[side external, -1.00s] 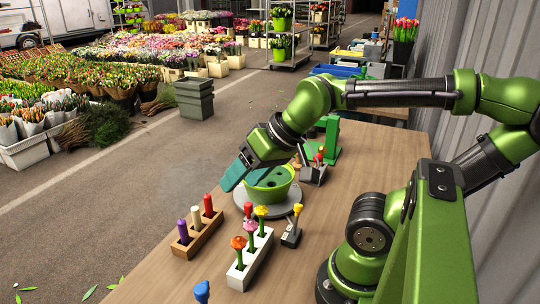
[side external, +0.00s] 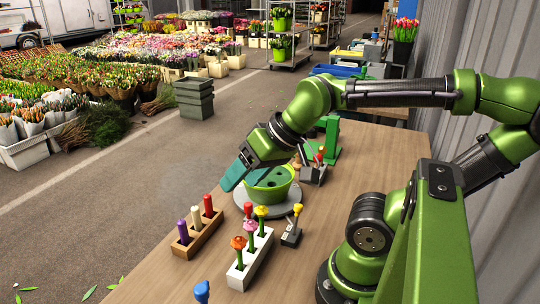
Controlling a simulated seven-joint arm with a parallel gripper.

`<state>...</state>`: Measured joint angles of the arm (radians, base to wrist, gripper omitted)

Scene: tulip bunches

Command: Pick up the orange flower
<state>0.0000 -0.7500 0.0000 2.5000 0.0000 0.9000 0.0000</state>
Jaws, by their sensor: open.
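The orange flower (side external: 238,244) stands upright on a green stem in the near end of a white block (side external: 257,267). A pink flower (side external: 250,227) and a yellow flower (side external: 261,212) stand behind it in the same block. My gripper (side external: 232,178) is up and behind the block, beside the left rim of a green pot (side external: 276,190), with its teal fingers pointing down and left. It is open and nothing shows between the fingers. It is well apart from the orange flower.
A wooden block (side external: 195,238) with purple, cream and red pegs stands left of the white block. A small dark holder (side external: 291,236) with a yellow-topped piece stands to the right. A blue object (side external: 202,291) is at the front edge.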

